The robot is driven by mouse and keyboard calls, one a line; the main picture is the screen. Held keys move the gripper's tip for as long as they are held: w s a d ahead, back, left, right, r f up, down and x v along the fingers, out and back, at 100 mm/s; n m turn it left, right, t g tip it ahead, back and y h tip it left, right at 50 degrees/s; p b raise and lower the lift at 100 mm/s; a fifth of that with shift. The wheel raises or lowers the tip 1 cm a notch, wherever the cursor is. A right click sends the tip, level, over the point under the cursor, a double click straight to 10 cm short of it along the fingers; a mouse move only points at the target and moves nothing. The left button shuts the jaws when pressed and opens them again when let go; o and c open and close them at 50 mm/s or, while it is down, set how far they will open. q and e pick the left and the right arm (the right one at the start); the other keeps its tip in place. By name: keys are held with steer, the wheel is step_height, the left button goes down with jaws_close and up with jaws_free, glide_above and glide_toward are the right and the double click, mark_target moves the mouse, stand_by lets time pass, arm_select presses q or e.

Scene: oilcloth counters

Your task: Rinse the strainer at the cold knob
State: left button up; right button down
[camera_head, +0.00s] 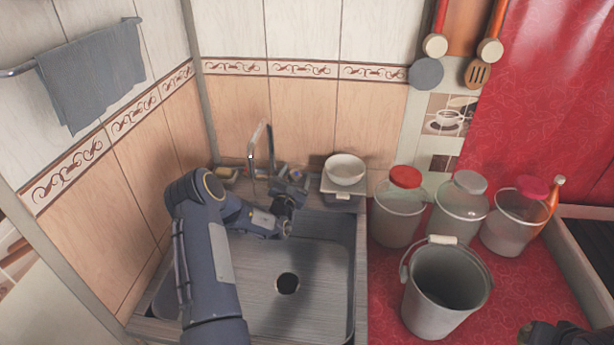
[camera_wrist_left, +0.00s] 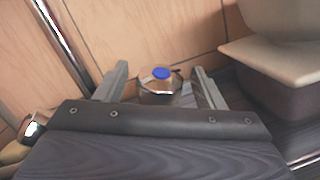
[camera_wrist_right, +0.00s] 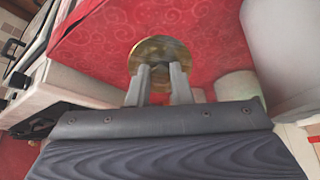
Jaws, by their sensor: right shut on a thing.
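The cold knob (camera_wrist_left: 160,78), metal with a blue cap, stands between the spread fingers of my left gripper (camera_wrist_left: 160,88) in the left wrist view; whether they touch it I cannot tell. In the head view my left gripper (camera_head: 294,192) is at the back of the sink (camera_head: 320,307), right of the tall thin faucet (camera_head: 262,152). My right gripper (camera_wrist_right: 160,84) is shut in the right wrist view, on what looks like the strainer (camera_wrist_right: 152,50), a round brass-coloured thing partly hidden by the fingers. The strainer does not show in the head view.
A white bowl (camera_head: 345,168) rests on a scale-like stand right of the knob. Several lidded jars line the back of the red counter (camera_head: 390,310). A grey bucket (camera_head: 447,290) stands in front of them, right of the sink. The basin around the drain is empty.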

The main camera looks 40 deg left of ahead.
arm_select(q)
steer(key=shift+s, duration=0.1)
steer(key=b+v, duration=0.2)
steer(key=v, duration=1)
arm_select(e)
steer(key=shift+f, duration=0.95)
